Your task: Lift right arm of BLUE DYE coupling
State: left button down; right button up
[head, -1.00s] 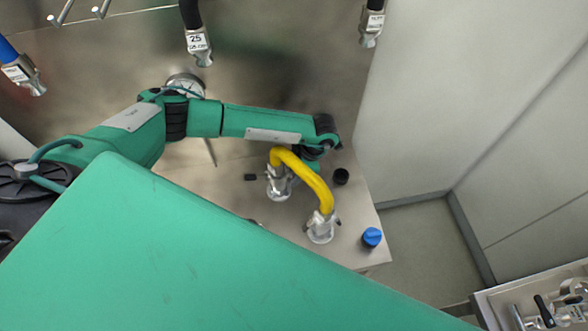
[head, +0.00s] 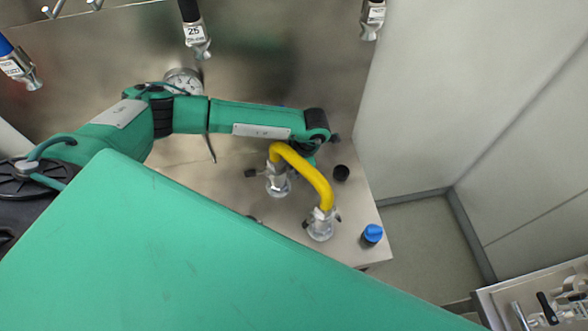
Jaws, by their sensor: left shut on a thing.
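My left arm reaches in from the left, and its wrist hangs just beyond the bent yellow hose (head: 312,179). My left gripper (head: 311,159) is mostly hidden under the wrist, beside the far end of the hose. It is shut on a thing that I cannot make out. The hose joins two upright silver couplings on the bench, a far one (head: 278,184) and a near one (head: 320,228). Dark arms stick out at their sides. No BLUE DYE label is readable, so I cannot tell which coupling it names. My right gripper is not in view.
A blue-topped cap (head: 372,234) and a black round cap (head: 341,173) stand on the bench (head: 352,212). Hose ends hang above, one labelled 25 (head: 197,38). A round gauge (head: 183,81) is behind my arm. A valve panel (head: 548,300) is at lower right.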

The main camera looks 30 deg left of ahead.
pick_arm(q)
jog(key=c, duration=1.3)
grip_release()
jog(key=shift+w+r, duration=0.1)
jog(key=shift+r, duration=0.25)
jog(key=b+v, duration=0.5)
jog(key=v, duration=0.8)
jog(key=shift+d, duration=0.1)
